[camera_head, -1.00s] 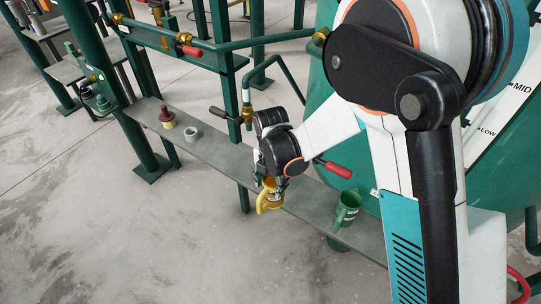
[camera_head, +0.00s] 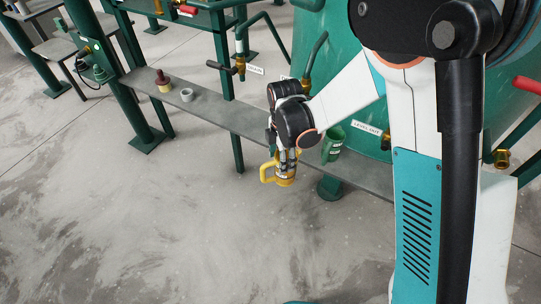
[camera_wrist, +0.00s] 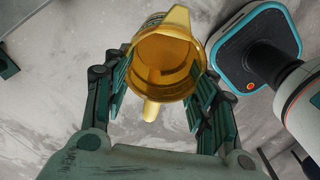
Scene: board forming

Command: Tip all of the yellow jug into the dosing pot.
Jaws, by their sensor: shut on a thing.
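The yellow jug (camera_head: 285,172) is in my gripper (camera_head: 286,156), in front of the shelf's near edge in the head view, with its handle to the left. It looks about upright there. In the wrist view, the jug (camera_wrist: 165,62) sits between both fingers of my gripper (camera_wrist: 163,88), its open mouth facing the camera. The inside is amber; I cannot tell how full it is. I cannot tell for sure which thing is the dosing pot.
A grey shelf (camera_head: 225,121) carries a dark red and yellow item (camera_head: 162,82), a small pale cup (camera_head: 187,95) and a green jug (camera_head: 333,143). A big green tank and pipes stand behind. Bare floor lies in front.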

